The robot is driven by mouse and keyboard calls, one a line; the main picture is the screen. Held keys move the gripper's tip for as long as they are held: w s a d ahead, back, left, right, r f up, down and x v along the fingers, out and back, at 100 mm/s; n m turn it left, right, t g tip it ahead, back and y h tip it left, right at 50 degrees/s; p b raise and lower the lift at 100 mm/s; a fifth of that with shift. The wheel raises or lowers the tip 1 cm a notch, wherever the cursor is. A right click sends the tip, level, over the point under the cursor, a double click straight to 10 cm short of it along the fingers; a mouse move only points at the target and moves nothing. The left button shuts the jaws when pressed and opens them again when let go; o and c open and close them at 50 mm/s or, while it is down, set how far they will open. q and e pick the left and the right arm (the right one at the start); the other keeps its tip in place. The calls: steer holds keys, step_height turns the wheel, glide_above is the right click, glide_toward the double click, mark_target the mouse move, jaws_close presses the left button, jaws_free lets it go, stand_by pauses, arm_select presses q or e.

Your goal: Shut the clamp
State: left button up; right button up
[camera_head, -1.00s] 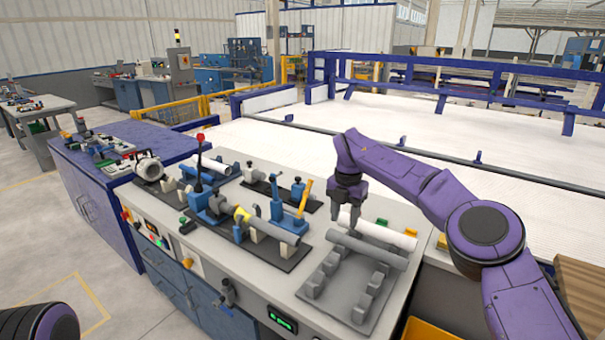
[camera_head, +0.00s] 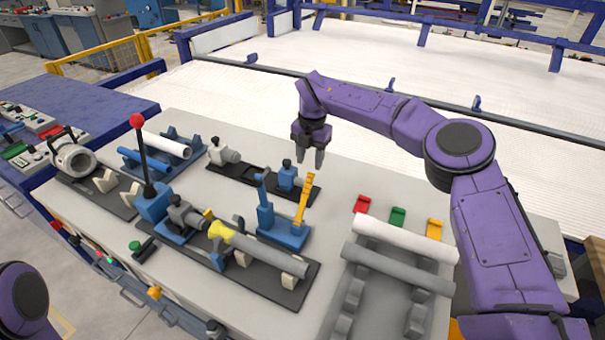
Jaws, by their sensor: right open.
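A blue clamp fixture (camera_head: 284,232) stands on the workbench, with a yellow lever (camera_head: 304,200) standing upright and slightly tilted at its right. To its left, a blue device (camera_head: 152,203) carries an upright lever with a red ball (camera_head: 136,120). In front, a grey pipe with a yellow end (camera_head: 255,250) lies on supports on a black plate. I cannot tell for certain which device is the clamp. My right gripper (camera_head: 310,163) is open and empty, above and behind the yellow lever, fingers pointing down. My left gripper is out of view.
A rack (camera_head: 345,325) at the right holds a grey pipe (camera_head: 403,269) and a white pipe (camera_head: 407,240). Red, green and yellow blocks (camera_head: 397,217) sit behind it. A white pipe (camera_head: 167,144) lies on a blue stand. A white conveyor bed (camera_head: 420,90) lies beyond.

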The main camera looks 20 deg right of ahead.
mark_target(310, 176)
steer(key=f, duration=0.2)
steer(key=s+f+p, duration=0.1)
steer(key=f, duration=0.2)
steer(key=s+a+f, duration=0.1)
steer(key=f, duration=0.1)
steer(key=shift+f+p, duration=0.15)
steer(key=shift+p, duration=0.2)
steer(key=shift+w+f, duration=0.1)
steer(key=shift+w, duration=0.1)
steer(key=shift+s+d, duration=0.15)
steer(key=shift+c, duration=0.9)
steer(key=shift+s+r, duration=0.3)
steer(key=shift+r, duration=0.05)
steer(key=c, duration=0.5)
steer(key=shift+r, duration=0.1)
jaws_close()
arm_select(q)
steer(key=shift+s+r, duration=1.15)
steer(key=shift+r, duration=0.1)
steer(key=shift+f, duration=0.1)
